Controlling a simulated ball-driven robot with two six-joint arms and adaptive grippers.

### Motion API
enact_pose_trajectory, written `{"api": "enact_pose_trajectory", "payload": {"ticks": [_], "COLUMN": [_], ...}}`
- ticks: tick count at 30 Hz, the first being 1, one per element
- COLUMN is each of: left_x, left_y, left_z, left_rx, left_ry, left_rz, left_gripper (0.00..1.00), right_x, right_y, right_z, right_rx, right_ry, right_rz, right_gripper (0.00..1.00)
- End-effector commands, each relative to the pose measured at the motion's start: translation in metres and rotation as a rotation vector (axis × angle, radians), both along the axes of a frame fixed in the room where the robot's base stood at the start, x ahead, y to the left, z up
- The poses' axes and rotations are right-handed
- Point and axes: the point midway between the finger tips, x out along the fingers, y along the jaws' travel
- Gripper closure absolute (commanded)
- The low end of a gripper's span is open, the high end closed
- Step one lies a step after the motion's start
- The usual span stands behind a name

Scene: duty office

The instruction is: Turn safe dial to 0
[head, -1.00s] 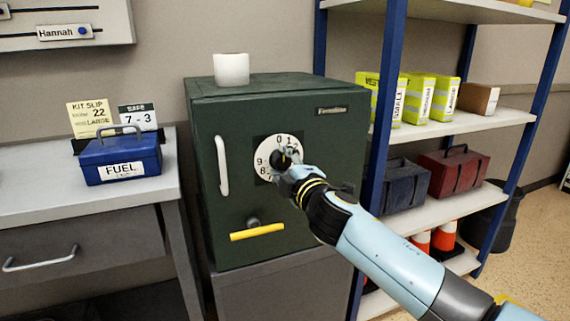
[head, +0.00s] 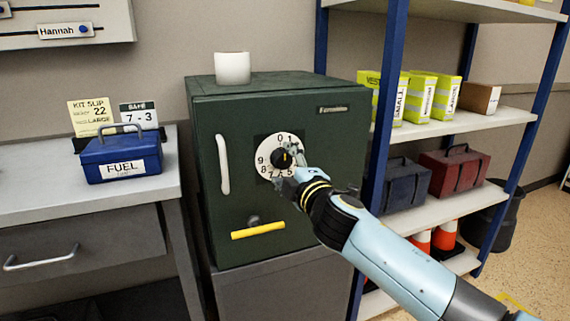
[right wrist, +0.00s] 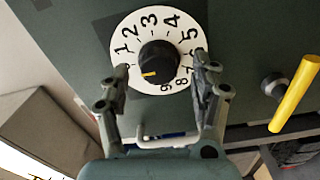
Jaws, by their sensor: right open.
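The green safe (head: 325,135) carries a round white dial (head: 264,150) with black numbers and a black knob (head: 280,158). In the head view 0 and 1 are at the top of the dial. The right wrist view shows the dial (right wrist: 179,32) turned on its side, with the knob (right wrist: 160,58) bearing a yellow mark toward its lower left; one finger covers part of the numbers on that side. My right gripper (head: 287,165) is open in front of the dial. Its fingers (right wrist: 160,64) appear on both sides of the knob, apart from it. My left gripper is out of view.
A white handle (head: 222,165) and a yellow lever (head: 258,231) are on the safe door. A white cup (head: 232,68) stands on top. A sign reading 7 - 3 (head: 139,115) and a blue FUEL box (head: 121,155) are at left. A shelf post (head: 382,130) stands close at right.

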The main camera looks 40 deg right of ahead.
Motion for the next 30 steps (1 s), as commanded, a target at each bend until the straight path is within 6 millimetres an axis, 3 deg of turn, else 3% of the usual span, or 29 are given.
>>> {"api": "enact_pose_trajectory", "payload": {"ticks": [9,15,30], "left_x": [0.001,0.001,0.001], "left_y": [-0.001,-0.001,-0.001], "left_z": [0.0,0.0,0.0], "left_rx": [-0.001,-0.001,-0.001], "left_ry": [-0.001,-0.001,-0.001], "left_rz": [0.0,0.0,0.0], "left_gripper": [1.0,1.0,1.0], "right_x": [-0.069,-0.096,-0.103], "right_y": [0.017,0.024,0.025], "right_z": [-0.001,-0.001,0.0], "right_rx": [0.002,0.001,0.001], "right_ry": [0.002,0.002,0.0], "right_rz": [0.002,0.001,0.001], "right_gripper": [0.36,0.36,0.36]}}
